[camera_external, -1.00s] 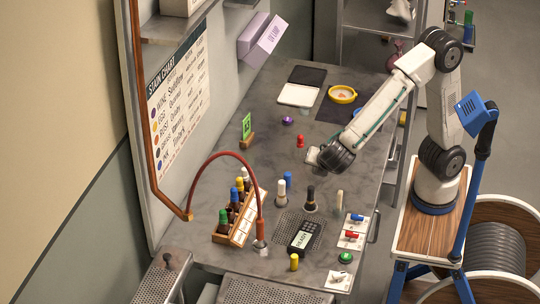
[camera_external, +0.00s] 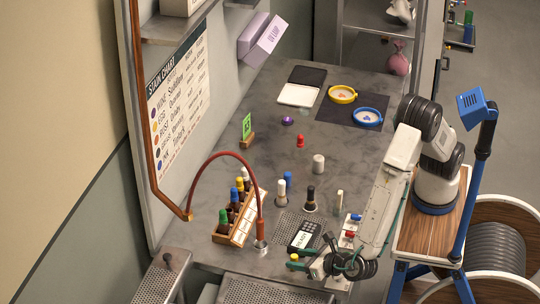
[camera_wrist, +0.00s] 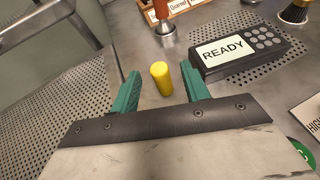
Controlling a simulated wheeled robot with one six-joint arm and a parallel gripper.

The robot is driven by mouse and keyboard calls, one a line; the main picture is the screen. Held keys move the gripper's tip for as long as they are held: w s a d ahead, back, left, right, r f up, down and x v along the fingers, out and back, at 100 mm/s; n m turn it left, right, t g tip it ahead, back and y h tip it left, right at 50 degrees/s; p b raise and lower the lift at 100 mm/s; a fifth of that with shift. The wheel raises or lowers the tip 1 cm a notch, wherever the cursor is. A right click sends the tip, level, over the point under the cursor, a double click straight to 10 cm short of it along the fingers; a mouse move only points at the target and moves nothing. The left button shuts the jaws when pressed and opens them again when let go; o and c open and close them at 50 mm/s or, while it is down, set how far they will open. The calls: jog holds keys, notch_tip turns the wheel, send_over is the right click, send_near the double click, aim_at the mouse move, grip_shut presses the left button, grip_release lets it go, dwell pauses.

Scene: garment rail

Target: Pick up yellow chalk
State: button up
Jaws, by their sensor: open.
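The yellow chalk (camera_wrist: 161,78) is a short upright cylinder on the grey table. In the wrist view it stands between and a little beyond the two green fingers of my gripper (camera_wrist: 160,88), with clear space on both sides. My gripper is open and empty. In the outside view my gripper (camera_external: 306,259) is low at the table's front edge, and the chalk (camera_external: 294,257) shows only in small part, largely hidden by the fingers.
A black reader (camera_wrist: 238,52) showing READY lies close right of the chalk. Perforated metal trays (camera_external: 262,290) lie along the front. The table's middle back is fairly open.

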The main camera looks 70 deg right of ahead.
jog(key=x, duration=0.4)
jog(key=shift+w+f, duration=0.1)
jog(key=shift+f, duration=0.05)
jog(key=shift+d, duration=0.1)
grip_shut()
